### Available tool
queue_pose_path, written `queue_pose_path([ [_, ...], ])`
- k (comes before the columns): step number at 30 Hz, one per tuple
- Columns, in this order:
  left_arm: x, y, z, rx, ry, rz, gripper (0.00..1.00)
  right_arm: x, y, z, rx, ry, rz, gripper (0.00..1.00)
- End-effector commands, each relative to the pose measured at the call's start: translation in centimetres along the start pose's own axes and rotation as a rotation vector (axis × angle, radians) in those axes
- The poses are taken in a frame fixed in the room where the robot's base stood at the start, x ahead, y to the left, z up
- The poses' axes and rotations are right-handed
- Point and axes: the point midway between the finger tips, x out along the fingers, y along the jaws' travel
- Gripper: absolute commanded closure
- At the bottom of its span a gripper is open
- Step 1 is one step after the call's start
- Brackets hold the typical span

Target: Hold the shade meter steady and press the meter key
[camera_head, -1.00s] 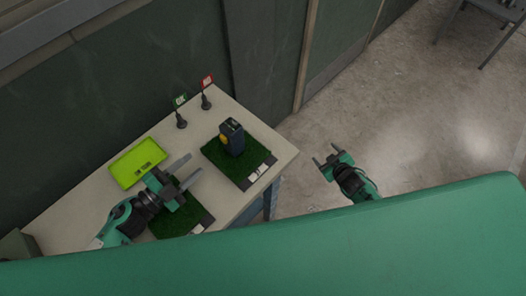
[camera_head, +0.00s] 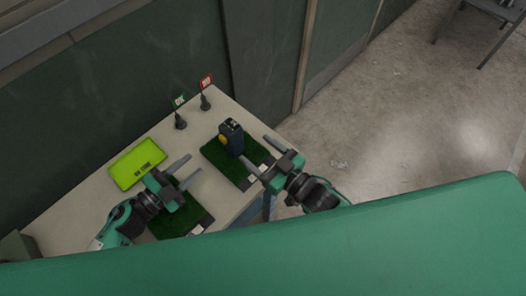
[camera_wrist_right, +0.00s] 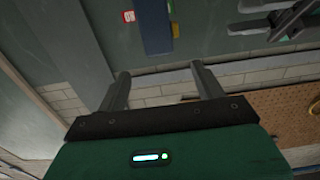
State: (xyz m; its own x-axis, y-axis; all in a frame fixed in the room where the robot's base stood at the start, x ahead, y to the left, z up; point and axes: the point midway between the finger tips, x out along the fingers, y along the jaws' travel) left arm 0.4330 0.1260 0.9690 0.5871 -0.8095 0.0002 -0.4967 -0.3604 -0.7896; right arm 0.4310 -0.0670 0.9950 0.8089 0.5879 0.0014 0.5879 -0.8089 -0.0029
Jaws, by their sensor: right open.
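The shade meter (camera_head: 231,134) is a dark upright block with a yellow key (camera_head: 223,140) on its left side. It stands on the far green turf mat (camera_head: 215,158). My right gripper (camera_head: 256,151) is open and empty, to the right of the meter and apart from it. My left gripper (camera_head: 188,171) is open and empty, left of and nearer than the meter, over the nearer turf mat (camera_head: 172,225). In the right wrist view a dark blue block, seemingly the meter (camera_wrist_right: 155,28), shows at the top beyond my open fingers, with yellow at its edge.
A lime-green tray (camera_head: 125,172) lies on the table at the left. A green flag (camera_head: 179,101) and a red flag (camera_head: 206,82) stand on dark bases at the back. The wall rises close behind the table. Open floor (camera_head: 390,130) lies to the right.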

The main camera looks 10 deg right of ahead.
Motion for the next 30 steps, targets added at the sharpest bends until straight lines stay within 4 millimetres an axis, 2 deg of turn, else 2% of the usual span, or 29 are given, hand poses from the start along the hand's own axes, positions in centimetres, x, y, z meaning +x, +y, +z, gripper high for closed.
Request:
queue_pose_path([
  [5,0.0,0.0,0.0,0.000,0.000,0.000,0.64,2.5,0.1,-0.1,-0.002,0.003,0.000,0.31],
  [18,0.0,0.0,0.0,0.000,0.000,0.000,0.64,10.4,0.1,-0.1,-0.003,0.001,0.001,0.31],
  [24,0.0,0.0,0.0,0.000,0.000,0.000,0.64,12.6,0.1,0.0,-0.002,0.000,0.002,0.31],
  [30,0.0,0.0,0.0,0.000,0.000,0.000,0.64,13.2,0.1,0.1,-0.003,-0.001,0.002,0.31],
])
